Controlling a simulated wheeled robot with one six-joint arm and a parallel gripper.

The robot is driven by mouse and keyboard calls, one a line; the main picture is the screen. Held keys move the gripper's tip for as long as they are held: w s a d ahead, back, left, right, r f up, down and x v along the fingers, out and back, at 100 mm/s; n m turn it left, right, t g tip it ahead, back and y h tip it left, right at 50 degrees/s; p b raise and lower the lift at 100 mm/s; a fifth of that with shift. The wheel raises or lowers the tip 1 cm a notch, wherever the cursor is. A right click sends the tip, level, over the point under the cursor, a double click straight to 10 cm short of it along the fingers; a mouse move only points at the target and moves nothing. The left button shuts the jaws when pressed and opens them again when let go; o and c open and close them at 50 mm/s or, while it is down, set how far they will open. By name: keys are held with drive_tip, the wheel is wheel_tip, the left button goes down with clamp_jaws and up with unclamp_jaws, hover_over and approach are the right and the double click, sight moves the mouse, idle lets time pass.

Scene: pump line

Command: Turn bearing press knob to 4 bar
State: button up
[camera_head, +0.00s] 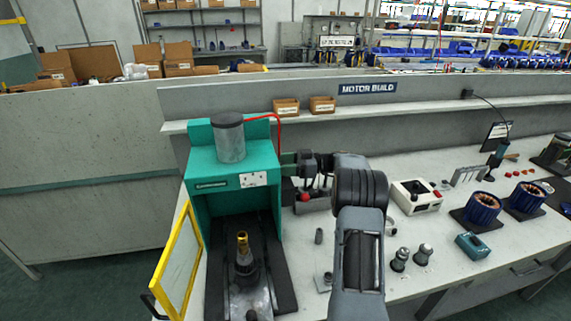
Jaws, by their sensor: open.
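The teal bearing press (202,160) stands at the left of the bench, with a grey cylinder (229,140) on top and a red hose. A small white plate with dark marks (253,179) is on its front; the marks are too small to read. My gripper (291,165) is open at the press's upper right side, close to the housing; I cannot tell whether it touches. No pressure knob shows clearly; my gripper and wrist cover part of that side.
A yellow-framed guard (179,262) stands open at the press's left. A red ball (304,197) is below my wrist. A white box with a black knob (416,196), blue motor parts (482,208) and metal fittings (423,254) occupy the bench at right. A shelf (420,106) runs behind.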

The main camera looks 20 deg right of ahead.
drive_tip(key=shift+c, duration=0.4)
drive_tip(key=c, duration=0.8)
drive_tip(key=f+m+t+b, duration=0.1)
drive_tip(key=b, duration=0.3)
drive_tip(key=shift+h, duration=0.3)
drive_tip(key=shift+c, duration=0.2)
drive_tip(key=t+b, duration=0.1)
drive_tip(key=b, duration=0.1)
drive_tip(key=m+t+h+b, duration=0.1)
drive_tip(key=b, duration=0.1)
drive_tip(key=shift+s+a+r+t, duration=0.1)
drive_tip(key=shift+s+r+t, duration=0.1)
drive_tip(key=shift+t, duration=0.1)
drive_tip(key=shift+r+m+t+h+b, duration=0.3)
drive_tip(key=shift+m+b, duration=0.1)
drive_tip(key=shift+m, duration=0.1)
drive_tip(key=o, duration=0.9)
